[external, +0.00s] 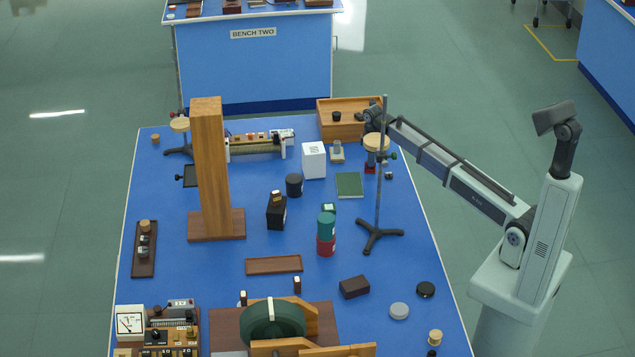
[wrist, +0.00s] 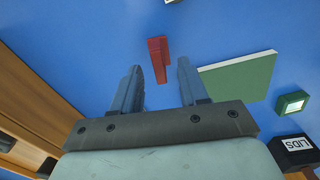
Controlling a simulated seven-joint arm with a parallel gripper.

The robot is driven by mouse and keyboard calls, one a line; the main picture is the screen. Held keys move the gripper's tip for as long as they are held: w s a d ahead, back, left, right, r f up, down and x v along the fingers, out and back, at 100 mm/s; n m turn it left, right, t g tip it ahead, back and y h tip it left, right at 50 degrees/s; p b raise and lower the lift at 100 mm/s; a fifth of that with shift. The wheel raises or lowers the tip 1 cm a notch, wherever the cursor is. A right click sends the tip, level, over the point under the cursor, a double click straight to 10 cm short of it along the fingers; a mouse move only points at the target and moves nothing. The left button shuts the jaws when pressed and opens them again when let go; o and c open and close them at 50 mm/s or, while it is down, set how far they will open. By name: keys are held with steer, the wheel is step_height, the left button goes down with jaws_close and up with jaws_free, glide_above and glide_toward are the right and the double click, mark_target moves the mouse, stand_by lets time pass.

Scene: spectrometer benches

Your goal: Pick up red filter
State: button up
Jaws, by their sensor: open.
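The red filter (wrist: 158,52) shows in the wrist view as a small upright red piece on the blue bench top. It lies ahead of and between my two fingertips, nearer the left one, with clear space to both. My gripper (wrist: 160,68) is open and empty. In the external view a small red patch (external: 370,169), likely the same filter, shows at the right side of the bench below a round tan disc. My fingers are mostly hidden behind that disc and the stand there.
A green book (wrist: 237,76) lies right of the filter in the wrist view, with a small green block (wrist: 292,103) and a black LIDS box (wrist: 296,147) beyond. A wooden box (external: 324,108) stands behind. A tall rod stand (external: 379,205) rises close to my wrist.

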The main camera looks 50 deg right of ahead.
steer(key=shift+w+f, duration=0.1)
steer(key=shift+f, duration=1.7)
jaws_close()
